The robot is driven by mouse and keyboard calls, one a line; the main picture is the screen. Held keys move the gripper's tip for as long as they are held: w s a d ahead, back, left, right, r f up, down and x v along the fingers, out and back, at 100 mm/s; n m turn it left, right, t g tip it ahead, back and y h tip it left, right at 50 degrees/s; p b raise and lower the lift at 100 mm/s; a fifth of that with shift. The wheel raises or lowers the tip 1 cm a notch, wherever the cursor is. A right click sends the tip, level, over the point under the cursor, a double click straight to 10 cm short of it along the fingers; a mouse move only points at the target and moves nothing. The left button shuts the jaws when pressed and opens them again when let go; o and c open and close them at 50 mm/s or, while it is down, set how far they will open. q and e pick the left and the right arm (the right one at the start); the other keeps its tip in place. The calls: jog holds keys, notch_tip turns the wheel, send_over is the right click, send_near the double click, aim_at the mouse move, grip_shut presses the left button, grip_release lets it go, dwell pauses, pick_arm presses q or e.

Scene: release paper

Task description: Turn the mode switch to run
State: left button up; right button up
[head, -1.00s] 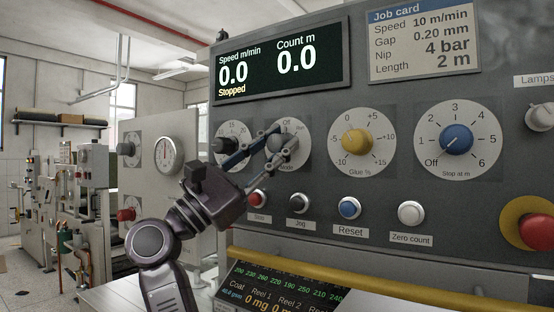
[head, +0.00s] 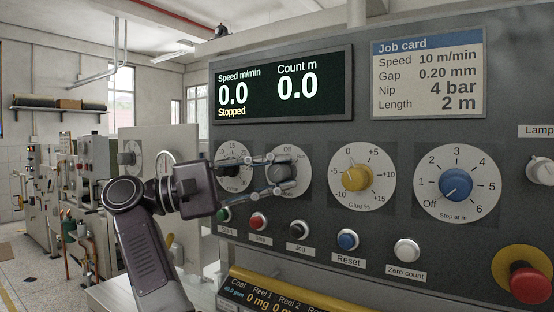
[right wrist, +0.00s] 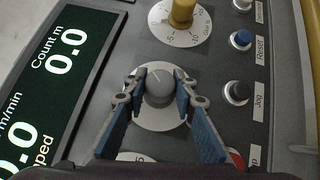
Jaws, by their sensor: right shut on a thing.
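The mode switch is a round grey knob (right wrist: 158,86) on a pale dial plate (right wrist: 150,116), shown in the right wrist view. In the head view its dial (head: 287,152) is partly covered by my right gripper's fingers, and "Off" can be read at its top. My right gripper (head: 282,173) comes in from the left, its blue-padded fingers on either side of the knob. In the right wrist view the fingertips (right wrist: 159,76) are shut on the knob. The knob's pointer setting is hard to tell. My left gripper is not in view.
The display (head: 283,84) reads "Stopped", with speed and count 0.0. The yellow glue knob (head: 356,177) and blue stop knob (head: 456,184) are to the right. A row of push buttons, including the blue Reset (head: 348,239), lies below. A red emergency button (head: 529,284) is lower right.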

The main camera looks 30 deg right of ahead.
jog(key=shift+m, duration=0.3)
jog(key=o, duration=1.2)
jog(key=shift+c, duration=0.2)
